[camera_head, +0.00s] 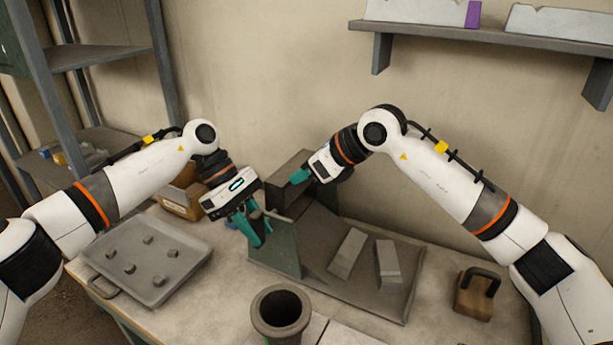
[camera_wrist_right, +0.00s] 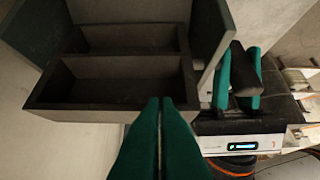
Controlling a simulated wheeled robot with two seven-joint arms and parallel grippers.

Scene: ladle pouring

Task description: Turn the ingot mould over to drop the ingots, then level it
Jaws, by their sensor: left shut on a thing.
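The dark grey ingot mould (camera_head: 283,172) stands steeply tipped on its stand (camera_head: 284,250). Its two cavities face the right wrist camera and look empty; the mould also shows in the right wrist view (camera_wrist_right: 118,98). Two grey ingots (camera_head: 347,253) (camera_head: 388,262) lie apart on the tray to the right. My left gripper (camera_head: 262,222) is shut on the mould's bar handle (camera_wrist_right: 241,66). My right gripper (camera_head: 300,175) is beside the mould, its fingertips (camera_wrist_right: 163,103) together at the mould's lower rim. I cannot tell whether they touch it.
The ingots' dark tray (camera_head: 385,300) has a raised rim. A crucible (camera_head: 281,310) stands at the front. A left tray (camera_head: 175,285) holds several small lumps. A brown handled block (camera_head: 476,295) is at right, a cardboard box (camera_head: 178,203) behind the left arm, a shelf (camera_head: 480,37) above.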

